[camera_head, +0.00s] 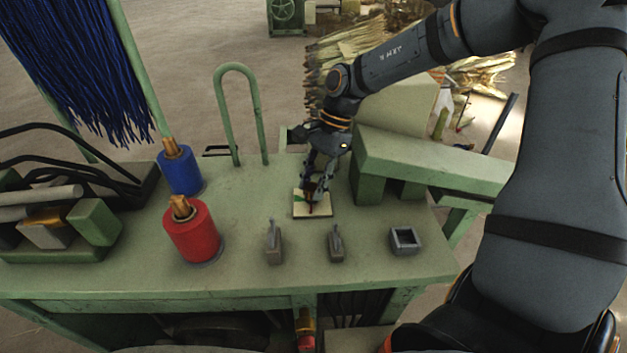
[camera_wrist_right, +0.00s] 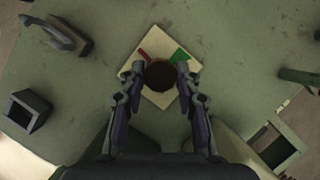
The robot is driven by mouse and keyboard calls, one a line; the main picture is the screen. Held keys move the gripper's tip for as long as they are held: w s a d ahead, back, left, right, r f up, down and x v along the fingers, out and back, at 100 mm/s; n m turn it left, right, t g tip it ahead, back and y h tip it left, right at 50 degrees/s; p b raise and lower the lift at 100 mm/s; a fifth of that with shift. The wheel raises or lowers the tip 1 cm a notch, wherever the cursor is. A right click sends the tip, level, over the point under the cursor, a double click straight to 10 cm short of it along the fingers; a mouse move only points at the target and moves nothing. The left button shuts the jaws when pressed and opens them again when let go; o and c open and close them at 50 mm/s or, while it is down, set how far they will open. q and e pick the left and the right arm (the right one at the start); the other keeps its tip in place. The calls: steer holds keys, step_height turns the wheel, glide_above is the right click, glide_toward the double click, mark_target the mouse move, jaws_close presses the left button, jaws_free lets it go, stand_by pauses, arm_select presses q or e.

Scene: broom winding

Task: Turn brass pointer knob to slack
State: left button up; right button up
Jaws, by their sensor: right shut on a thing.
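The knob (camera_wrist_right: 160,75) shows in the right wrist view as a dark round top on a square cream plate (camera_wrist_right: 151,98). The plate has a red mark (camera_wrist_right: 143,56) and a green mark (camera_wrist_right: 180,55) along its far side. My right gripper (camera_wrist_right: 160,70) reaches down over the plate, its two fingers shut on the knob from both sides. In the head view the plate (camera_head: 323,212) lies on the green bench, and my right gripper (camera_head: 314,188) hides most of the knob. I cannot tell which mark the pointer faces. My left gripper is not in view.
Two small grey levers (camera_head: 273,243) (camera_head: 336,243) and a square grey socket (camera_head: 404,240) stand in front of the plate. A red spool (camera_head: 192,232) and a blue spool (camera_head: 180,171) stand left. A green hoop (camera_head: 220,105) rises behind; a green beam (camera_head: 430,168) is at right.

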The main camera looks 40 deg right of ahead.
steer(key=shift+w, duration=0.1)
steer(key=o, duration=1.2)
steer(key=shift+c, duration=0.2)
